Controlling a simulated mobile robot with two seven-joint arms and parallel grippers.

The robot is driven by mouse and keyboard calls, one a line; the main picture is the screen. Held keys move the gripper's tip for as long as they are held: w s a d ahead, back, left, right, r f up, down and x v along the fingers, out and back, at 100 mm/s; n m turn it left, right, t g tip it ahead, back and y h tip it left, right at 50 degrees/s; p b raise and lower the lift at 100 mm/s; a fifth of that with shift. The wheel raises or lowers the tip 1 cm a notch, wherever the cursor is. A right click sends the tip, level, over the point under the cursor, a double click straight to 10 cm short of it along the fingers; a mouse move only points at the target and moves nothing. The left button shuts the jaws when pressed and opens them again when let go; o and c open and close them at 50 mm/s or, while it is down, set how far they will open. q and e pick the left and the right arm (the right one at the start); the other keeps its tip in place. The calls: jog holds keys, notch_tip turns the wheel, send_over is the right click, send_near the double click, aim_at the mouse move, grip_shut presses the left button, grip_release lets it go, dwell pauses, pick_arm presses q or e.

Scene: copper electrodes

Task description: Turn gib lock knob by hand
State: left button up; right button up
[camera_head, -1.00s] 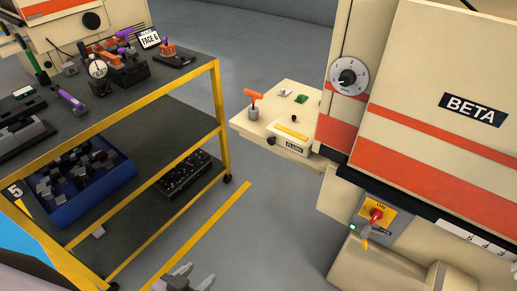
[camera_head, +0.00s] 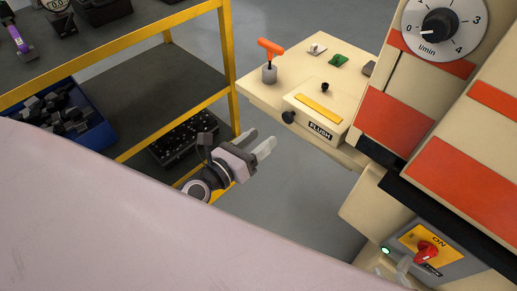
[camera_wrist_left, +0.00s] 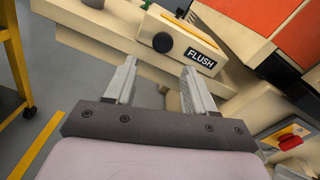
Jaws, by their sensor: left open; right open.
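None of the labels I see names a gib lock. My left gripper (camera_head: 262,141) is open and empty, its fingers pointing at the shelf's front, apart from the knob. My right gripper (camera_head: 400,269) shows only as pale fingertips at the lower right, near the red switch; the rest is hidden behind my pale arm.
The yellow-framed cart (camera_head: 230,70) stands left, with a blue bin (camera_head: 92,140) on its lower shelf. An orange-handled tool (camera_head: 270,48) stands on the machine shelf. A dial (camera_head: 440,25) and red ON switch (camera_head: 426,252) are right. Clear floor lies below the shelf.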

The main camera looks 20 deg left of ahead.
aim_at(286, 119)
pick_arm(q)
jog(key=shift+m+h, duration=0.3)
jog(key=shift+m, duration=0.6)
jog(key=shift+x, duration=3.85)
jog(key=shift+w+d, duration=0.15)
jog(key=shift+w, duration=0.15)
jog(key=c, duration=0.8)
